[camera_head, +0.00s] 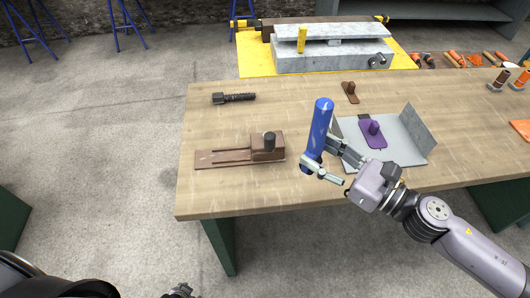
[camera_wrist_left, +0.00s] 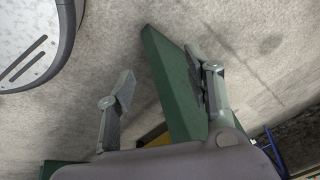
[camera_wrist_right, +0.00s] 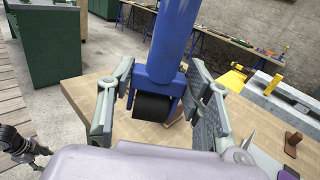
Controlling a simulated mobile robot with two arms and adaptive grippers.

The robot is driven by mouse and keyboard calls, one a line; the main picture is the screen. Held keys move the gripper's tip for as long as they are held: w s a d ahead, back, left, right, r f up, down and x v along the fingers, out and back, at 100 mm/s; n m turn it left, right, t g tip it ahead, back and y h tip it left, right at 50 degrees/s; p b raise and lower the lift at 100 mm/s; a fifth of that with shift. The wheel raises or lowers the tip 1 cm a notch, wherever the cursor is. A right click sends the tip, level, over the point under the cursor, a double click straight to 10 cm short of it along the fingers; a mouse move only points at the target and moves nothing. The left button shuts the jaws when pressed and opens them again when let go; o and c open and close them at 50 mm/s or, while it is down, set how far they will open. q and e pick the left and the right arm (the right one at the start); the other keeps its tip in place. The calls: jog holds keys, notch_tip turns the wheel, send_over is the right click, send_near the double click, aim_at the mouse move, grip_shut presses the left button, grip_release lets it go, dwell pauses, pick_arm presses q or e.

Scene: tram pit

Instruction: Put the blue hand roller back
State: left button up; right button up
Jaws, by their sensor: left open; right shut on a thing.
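The blue hand roller (camera_head: 319,130) is upright above the table's front part in the head view. My right gripper (camera_head: 325,160) is shut on it near its lower end. In the right wrist view the blue roller (camera_wrist_right: 172,45) stands between the fingers of the right gripper (camera_wrist_right: 165,105), with a black cylinder in a blue fork at its near end. My left gripper (camera_wrist_left: 160,95) is open and empty over the floor in the left wrist view; in the head view only a bit of it (camera_head: 180,291) shows at the bottom edge.
The wooden table (camera_head: 230,190) holds a brown wooden fixture (camera_head: 266,147), a dark bolt-like tool (camera_head: 234,98), a brown piece (camera_head: 350,92) and a grey metal tray (camera_head: 405,152) with a purple handled block (camera_head: 373,134). Orange-handled tools (camera_head: 453,58) lie beyond. The table's left front is clear.

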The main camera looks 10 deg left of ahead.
pick_arm(q)
jog(key=w+a+r+m+t+y, duration=0.1)
jog(key=w+a+r+t, duration=0.2)
jog(key=w+a+r, duration=0.55)
jog(key=w+a+r+m+t+y, duration=0.1)
jog(key=w+a+r+t, duration=0.3)
jog(key=w+r, duration=0.75)
jog(key=w+a+r+m+t, duration=0.1)
jog(key=w+r+t, duration=0.1)
jog(key=w+r, duration=0.6)
jog(key=w+a+r+m+t, duration=0.15)
jog(key=w+r, duration=0.35)
jog(key=r, duration=0.7)
jog(key=w+d+r+t+h, duration=0.2)
jog(key=d+r, duration=0.3)
jog(key=r, duration=0.3)
jog(key=m+g+h, duration=0.3)
jog(key=g+h, duration=0.2)
jog(key=h, duration=1)
send_near(312, 137)
jog(key=x, duration=1.1)
jog(key=shift+w+d+r, duration=0.1)
jog(key=shift+w+d, duration=0.15)
jog(key=shift+d, duration=0.05)
